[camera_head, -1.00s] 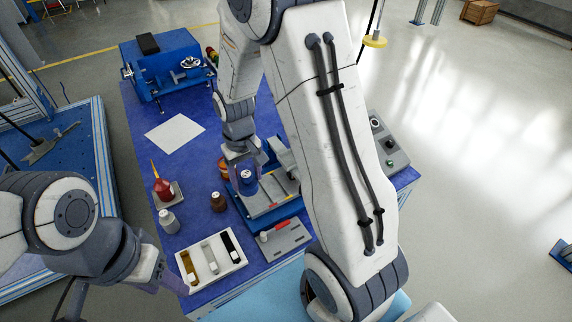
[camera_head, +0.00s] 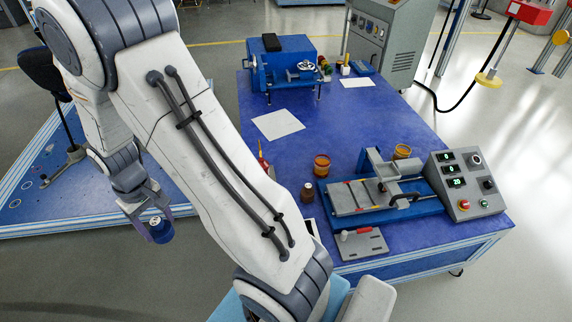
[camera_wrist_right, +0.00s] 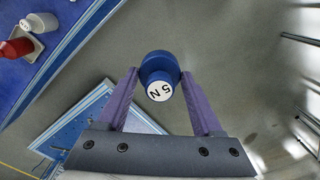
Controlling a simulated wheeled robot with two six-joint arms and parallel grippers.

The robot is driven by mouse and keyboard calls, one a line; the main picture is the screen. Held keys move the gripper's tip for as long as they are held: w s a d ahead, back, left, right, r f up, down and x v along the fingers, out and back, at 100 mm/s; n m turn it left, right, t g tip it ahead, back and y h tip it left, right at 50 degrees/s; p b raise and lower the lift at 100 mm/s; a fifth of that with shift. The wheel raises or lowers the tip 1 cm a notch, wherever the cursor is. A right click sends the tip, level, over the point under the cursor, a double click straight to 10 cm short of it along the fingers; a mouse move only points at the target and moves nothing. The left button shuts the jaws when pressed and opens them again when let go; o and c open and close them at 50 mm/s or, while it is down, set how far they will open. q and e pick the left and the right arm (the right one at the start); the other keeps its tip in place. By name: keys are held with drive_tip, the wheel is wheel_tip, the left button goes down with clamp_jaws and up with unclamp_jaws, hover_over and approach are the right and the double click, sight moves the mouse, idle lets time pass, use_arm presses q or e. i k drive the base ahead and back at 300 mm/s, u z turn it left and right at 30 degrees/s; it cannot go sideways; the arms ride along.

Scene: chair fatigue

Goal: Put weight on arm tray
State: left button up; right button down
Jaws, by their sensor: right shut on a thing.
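My right gripper (camera_head: 150,218) is shut on a blue round weight (camera_head: 161,232) with a white top. In the right wrist view the weight (camera_wrist_right: 160,74) sits between the purple fingers, and its white cap reads "5 N". In the head view it hangs over grey floor between the blue platform and the table. A black chair (camera_head: 40,72) stands on the blue platform (camera_head: 40,205) at the left, partly hidden by my right arm. I cannot pick out an arm tray on it. My left gripper is out of view.
The blue table (camera_head: 350,125) at the right carries a blue machine (camera_head: 282,62), a grey fixture (camera_head: 365,197), a control box (camera_head: 465,185) and orange-brown containers (camera_head: 321,165). My right arm crosses in front of its left edge. Open floor lies around the weight.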

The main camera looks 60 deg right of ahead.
sight(386, 173)
drive_tip(key=u, duration=0.65)
drive_tip(key=k, duration=1.35)
drive_tip(key=z, duration=2.35)
drive_tip(key=i, duration=0.35)
drive_tip(key=u, duration=0.1)
